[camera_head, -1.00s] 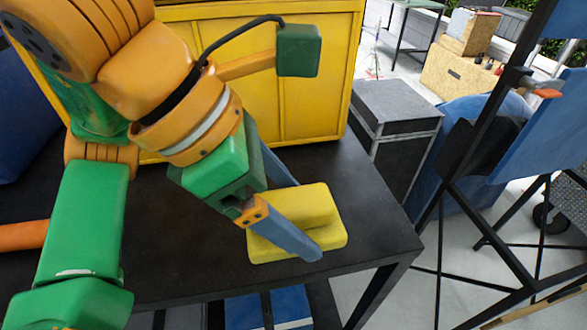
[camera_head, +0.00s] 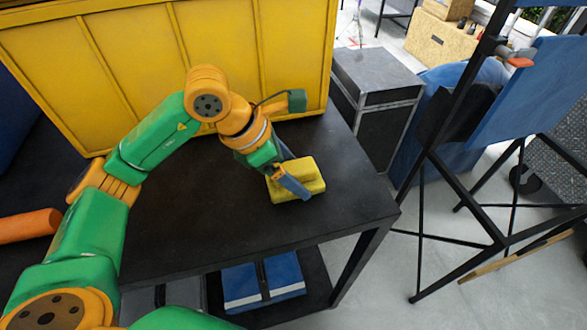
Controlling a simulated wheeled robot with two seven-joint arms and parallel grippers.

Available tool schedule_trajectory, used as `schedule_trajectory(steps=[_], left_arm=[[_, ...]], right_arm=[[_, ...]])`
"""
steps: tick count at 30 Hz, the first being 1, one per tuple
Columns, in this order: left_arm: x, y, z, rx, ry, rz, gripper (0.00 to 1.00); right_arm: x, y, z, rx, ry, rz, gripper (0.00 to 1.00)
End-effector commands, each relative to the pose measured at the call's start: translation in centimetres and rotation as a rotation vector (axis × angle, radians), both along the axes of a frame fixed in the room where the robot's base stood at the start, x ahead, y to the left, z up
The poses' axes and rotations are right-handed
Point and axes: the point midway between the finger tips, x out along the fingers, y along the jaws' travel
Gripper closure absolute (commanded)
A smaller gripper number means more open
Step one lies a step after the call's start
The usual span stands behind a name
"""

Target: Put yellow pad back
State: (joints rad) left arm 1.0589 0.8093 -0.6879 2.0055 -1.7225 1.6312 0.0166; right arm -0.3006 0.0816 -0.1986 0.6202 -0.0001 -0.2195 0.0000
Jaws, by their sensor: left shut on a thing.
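The yellow pad (camera_head: 312,172) is a small block with a raised part, on or just above the black table top (camera_head: 200,215) near its right end. I cannot tell whether it touches the table. My left gripper (camera_head: 292,182) reaches across from the left and is shut on the pad, with one blue-grey finger in front of it. The other finger is mostly hidden. My right gripper is not in view.
A large yellow crate (camera_head: 130,70) stands at the back of the table. A grey case (camera_head: 375,75) stands beyond the right edge. A black frame with a blue panel (camera_head: 535,90) is at the right. Blue items (camera_head: 262,278) lie under the table. The table front is clear.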

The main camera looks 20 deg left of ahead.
Motion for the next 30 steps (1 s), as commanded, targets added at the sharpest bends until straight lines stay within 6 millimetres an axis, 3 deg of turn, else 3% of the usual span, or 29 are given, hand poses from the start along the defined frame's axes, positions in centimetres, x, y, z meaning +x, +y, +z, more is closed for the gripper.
schedule_trajectory(steps=[2,3,5,15,24,30], left_arm=[[0.0,0.0,-0.4,0.000,0.000,0.000,0.65],[0.0,0.0,-0.4,0.000,0.000,0.000,0.11],[0.0,0.0,-0.3,0.000,0.001,0.000,0.00],[-0.2,0.4,0.8,0.000,-0.002,0.001,0.00],[-2.2,3.5,7.4,-0.001,-0.004,0.004,0.00],[-3.2,4.8,10.2,-0.001,-0.001,0.001,0.00]], right_arm=[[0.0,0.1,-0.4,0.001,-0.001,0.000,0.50],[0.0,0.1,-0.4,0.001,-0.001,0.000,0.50],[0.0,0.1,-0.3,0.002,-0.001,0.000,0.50],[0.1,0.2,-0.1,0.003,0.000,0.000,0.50],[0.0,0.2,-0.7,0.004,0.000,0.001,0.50],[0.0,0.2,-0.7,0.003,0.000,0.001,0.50]])
